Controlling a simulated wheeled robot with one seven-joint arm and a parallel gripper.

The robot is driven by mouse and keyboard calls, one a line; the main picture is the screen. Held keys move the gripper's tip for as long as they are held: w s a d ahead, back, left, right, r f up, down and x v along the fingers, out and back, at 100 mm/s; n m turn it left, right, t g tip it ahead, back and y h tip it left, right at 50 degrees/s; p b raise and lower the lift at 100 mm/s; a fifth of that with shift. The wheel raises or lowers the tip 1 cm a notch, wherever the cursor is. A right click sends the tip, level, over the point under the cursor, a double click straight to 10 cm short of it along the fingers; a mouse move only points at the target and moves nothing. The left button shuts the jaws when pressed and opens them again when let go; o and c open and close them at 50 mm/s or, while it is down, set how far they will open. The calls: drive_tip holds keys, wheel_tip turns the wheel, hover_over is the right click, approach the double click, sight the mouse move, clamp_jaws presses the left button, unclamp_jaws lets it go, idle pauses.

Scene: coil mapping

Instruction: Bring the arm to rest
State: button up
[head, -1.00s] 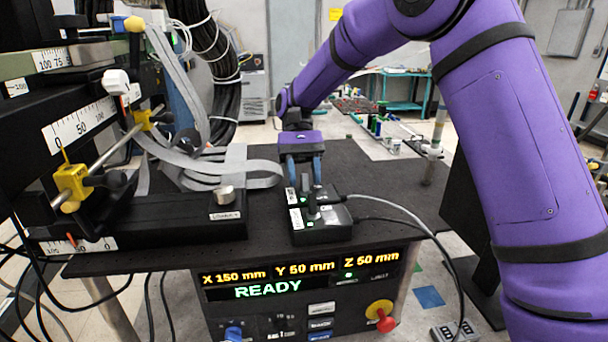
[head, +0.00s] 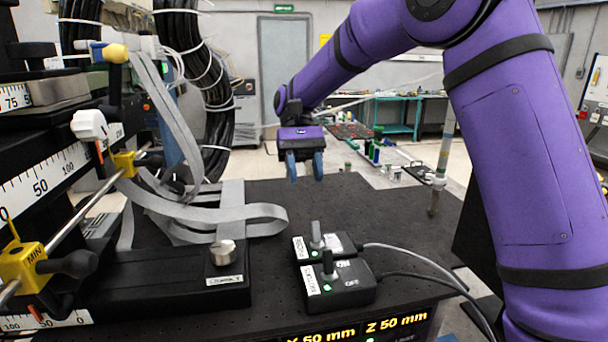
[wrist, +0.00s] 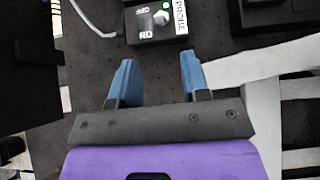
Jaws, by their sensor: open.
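My purple arm reaches in from the right in the head view. My gripper (head: 305,167) hangs above the black table, behind the two switch boxes and clear of them. Its two blue fingers are apart with nothing between them; they also show open in the wrist view (wrist: 155,80). The probe switch box (head: 325,243) has a grey toggle and a green light. It shows at the top of the wrist view (wrist: 155,22), beyond the fingertips. A second switch box (head: 338,284) sits in front of it, also with a green light.
The black perforated table (head: 390,220) has free room right of the boxes. Grey ribbon cables (head: 235,215) loop at the left, beside a silver knob (head: 223,252). The scaled positioning stage (head: 60,185) fills the left side. Cables run right from the boxes.

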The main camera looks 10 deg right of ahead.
drive_tip(key=s+d+r+t, duration=0.2)
drive_tip(key=s+d+t, duration=0.5)
drive_tip(key=s, duration=0.6)
drive_tip(key=s+d+r+t, duration=0.2)
drive_tip(key=s+d+t, duration=0.6)
drive_tip(key=s, duration=0.5)
drive_tip(key=d, duration=0.2)
drive_tip(key=shift+d+r+t, duration=0.25)
drive_tip(key=shift+d+t, duration=0.05)
drive_tip(key=shift+d, duration=0.1)
drive_tip(key=shift+s, duration=0.1)
